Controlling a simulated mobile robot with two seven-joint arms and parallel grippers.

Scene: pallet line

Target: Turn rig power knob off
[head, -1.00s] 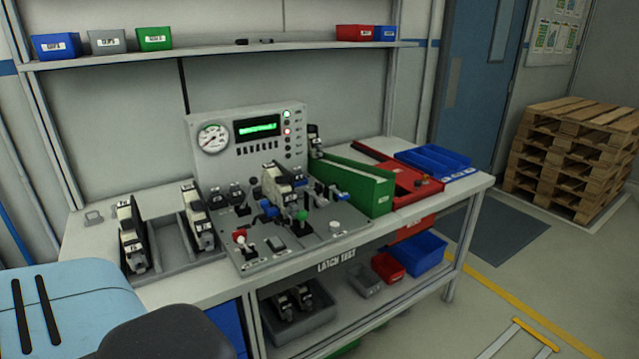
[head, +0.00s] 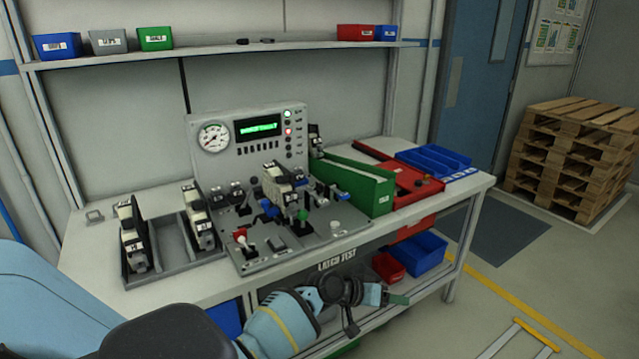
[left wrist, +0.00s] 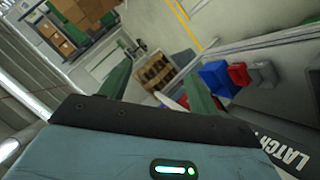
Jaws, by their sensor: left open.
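The grey test rig (head: 262,255) stands on the bench, with a gauge, a lit green display and a sloped control panel. The panel carries a red-topped lever (head: 240,236), a green-topped control (head: 303,215) and a pale round knob (head: 336,226) near its right front. I cannot tell which control is the power knob or its setting. My left gripper (head: 377,310) is open and empty, in front of the bench and below the panel's edge. Its two green fingers show apart in the left wrist view (left wrist: 160,85). No knob shows between them. My right gripper is not in view.
A grey rack with dark-and-white units (head: 135,245) stands left of the rig. A green bin (head: 355,185) and a red case (head: 415,188) stand right of it. Blue and red bins (head: 420,253) sit on the lower shelf.

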